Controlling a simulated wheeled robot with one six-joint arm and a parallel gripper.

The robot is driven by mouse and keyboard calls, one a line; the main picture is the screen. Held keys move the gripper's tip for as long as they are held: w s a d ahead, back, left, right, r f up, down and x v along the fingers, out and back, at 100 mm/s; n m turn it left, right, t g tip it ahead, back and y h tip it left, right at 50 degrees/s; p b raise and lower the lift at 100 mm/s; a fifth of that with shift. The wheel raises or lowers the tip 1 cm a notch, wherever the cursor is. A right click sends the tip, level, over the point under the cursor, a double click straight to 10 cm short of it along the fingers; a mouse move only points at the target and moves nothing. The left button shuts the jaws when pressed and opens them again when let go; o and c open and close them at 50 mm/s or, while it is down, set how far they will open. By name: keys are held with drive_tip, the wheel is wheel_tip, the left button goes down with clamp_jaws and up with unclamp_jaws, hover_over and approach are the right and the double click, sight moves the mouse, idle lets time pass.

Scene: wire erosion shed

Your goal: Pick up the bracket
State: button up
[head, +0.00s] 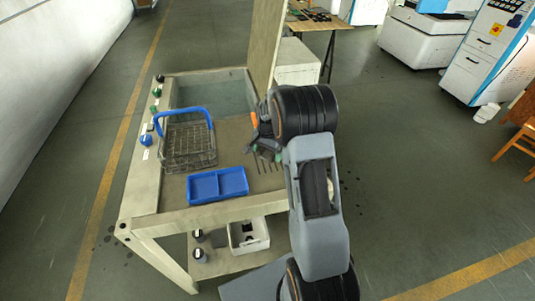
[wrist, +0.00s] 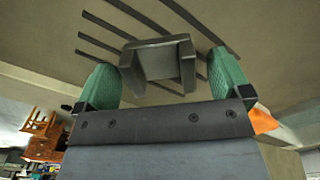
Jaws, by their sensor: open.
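The bracket (wrist: 159,58) is a grey U-shaped piece. In the wrist view it lies on the beige bench top, with its two side walls toward my gripper. My gripper (wrist: 162,82) is open, with one green fingertip to the left of the bracket and one to the right. A gap shows at the right finger; the left finger is very close to the bracket, and I cannot tell whether it touches. In the head view my gripper (head: 265,148) is low over the right part of the bench, and I cannot make out the bracket there.
Dark slots (wrist: 101,22) run across the bench top by the bracket. A blue two-part tray (head: 218,186) and a wire basket (head: 188,147) with a blue handle stand left of my gripper. A bench post (head: 265,45) rises behind. An orange piece (wrist: 263,121) is close by my gripper.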

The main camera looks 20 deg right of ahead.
drive_tip(key=shift+f, duration=0.2)
drive_tip(key=shift+c, duration=0.4)
drive_tip(key=c, duration=1.2)
drive_tip(key=shift+r, duration=0.1)
drive_tip(key=shift+c, duration=0.6)
drive_tip(key=shift+r, duration=0.1)
